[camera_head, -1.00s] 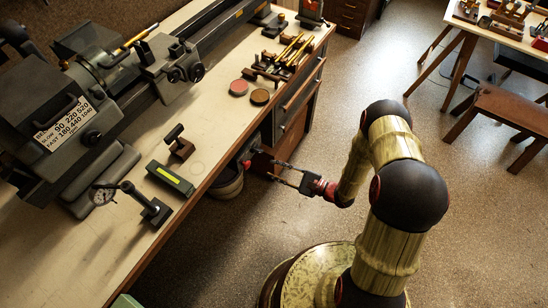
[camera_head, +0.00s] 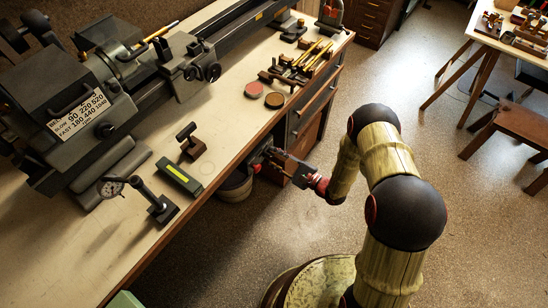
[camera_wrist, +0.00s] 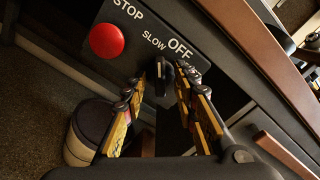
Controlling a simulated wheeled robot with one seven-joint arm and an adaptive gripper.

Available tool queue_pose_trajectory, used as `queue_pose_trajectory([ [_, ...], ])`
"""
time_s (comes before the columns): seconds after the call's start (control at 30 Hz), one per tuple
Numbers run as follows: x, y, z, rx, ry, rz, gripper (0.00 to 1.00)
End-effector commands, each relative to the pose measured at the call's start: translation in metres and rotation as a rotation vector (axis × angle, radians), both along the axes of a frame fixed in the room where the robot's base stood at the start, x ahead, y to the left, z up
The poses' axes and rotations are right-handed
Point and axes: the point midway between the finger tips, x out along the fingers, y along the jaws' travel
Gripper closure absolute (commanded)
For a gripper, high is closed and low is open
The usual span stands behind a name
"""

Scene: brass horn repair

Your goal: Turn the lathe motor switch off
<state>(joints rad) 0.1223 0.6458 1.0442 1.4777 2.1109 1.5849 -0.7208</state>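In the wrist view a dark switch panel (camera_wrist: 216,52) under the bench edge carries a red STOP button (camera_wrist: 107,41) and the words SLOW and OFF. The dark motor switch knob (camera_wrist: 184,70) is just below these words, partly hidden by my fingers. My gripper (camera_wrist: 171,76) is open, with its yellow-and-black fingers pointing at the knob and a gap between them. Whether the fingers touch the knob I cannot tell. In the head view my gripper (camera_head: 274,153) reaches the bench front below the top; the switch is too small to read there. The lathe (camera_head: 110,85) stands on the bench.
The bench's wooden edge (camera_wrist: 262,62) runs close beside my gripper. A bucket (camera_wrist: 88,132) stands under the bench. A dial gauge stand (camera_head: 160,207), a green box (camera_head: 179,177) and several tools lie on the bench. Open floor surrounds my base.

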Motion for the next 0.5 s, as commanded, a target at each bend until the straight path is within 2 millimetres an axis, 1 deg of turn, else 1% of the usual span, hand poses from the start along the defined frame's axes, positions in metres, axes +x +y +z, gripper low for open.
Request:
queue_pose_trajectory([
  [0.2, 0.0, 0.0, 0.0001, 0.0, 0.0, 0.0, 0.72],
  [0.5, -0.0002, -0.0001, -0.0001, 0.0, 0.0, 0.0, 0.89],
])
